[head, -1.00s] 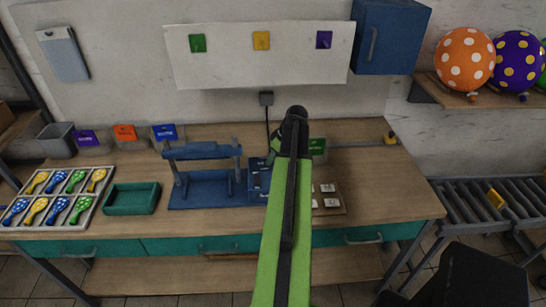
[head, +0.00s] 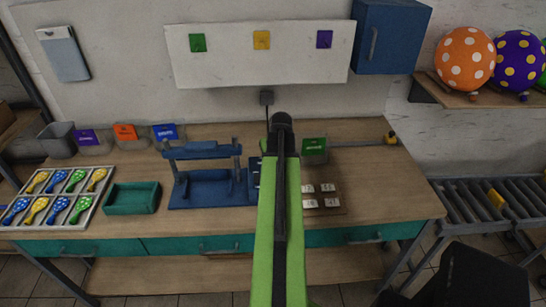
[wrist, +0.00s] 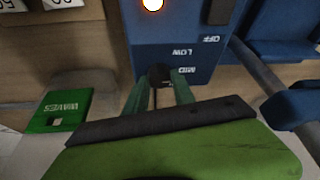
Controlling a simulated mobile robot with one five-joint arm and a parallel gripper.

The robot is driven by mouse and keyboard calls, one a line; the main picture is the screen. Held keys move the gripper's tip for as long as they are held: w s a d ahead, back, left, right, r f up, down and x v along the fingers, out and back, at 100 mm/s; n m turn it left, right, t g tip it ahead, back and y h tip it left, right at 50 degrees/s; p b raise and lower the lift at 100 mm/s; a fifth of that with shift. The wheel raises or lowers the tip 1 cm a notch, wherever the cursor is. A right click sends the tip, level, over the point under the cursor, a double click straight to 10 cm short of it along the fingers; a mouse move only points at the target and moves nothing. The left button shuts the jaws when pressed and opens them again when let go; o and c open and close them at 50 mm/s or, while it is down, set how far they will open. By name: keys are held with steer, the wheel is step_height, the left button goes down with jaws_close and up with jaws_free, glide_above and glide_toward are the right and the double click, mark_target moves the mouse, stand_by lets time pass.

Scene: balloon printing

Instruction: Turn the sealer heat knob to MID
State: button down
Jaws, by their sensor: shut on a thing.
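The sealer's blue control panel (wrist: 180,45) fills the upper middle of the wrist view, with white OFF, LOW and MID labels upside down. A small dark knob (wrist: 160,74) sits beside the MID label (wrist: 187,71); which way its pointer faces cannot be made out. My gripper (wrist: 160,88) is shut on the knob, with one green finger on each side of it. In the head view the blue sealer (head: 254,176) is mostly hidden behind my green arm, and the gripper and knob are hidden there.
A glowing lamp (wrist: 153,4) is on the panel. A blue press (head: 205,188) stands left of the sealer. A green-labelled bin (head: 314,148) and a board of white tiles (head: 328,209) are to the right. A teal tray (head: 132,209) and balloon tray (head: 88,219) lie further left.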

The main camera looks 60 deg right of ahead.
stand_by(0.4)
steer(key=c, duration=1.1)
jaws_free()
steer(key=shift+o, duration=0.2)
steer(key=p+v, duration=1.6)
steer(key=v, duration=0.1)
steer(key=shift+r, duration=0.2)
steer(key=shift+a, duration=0.15)
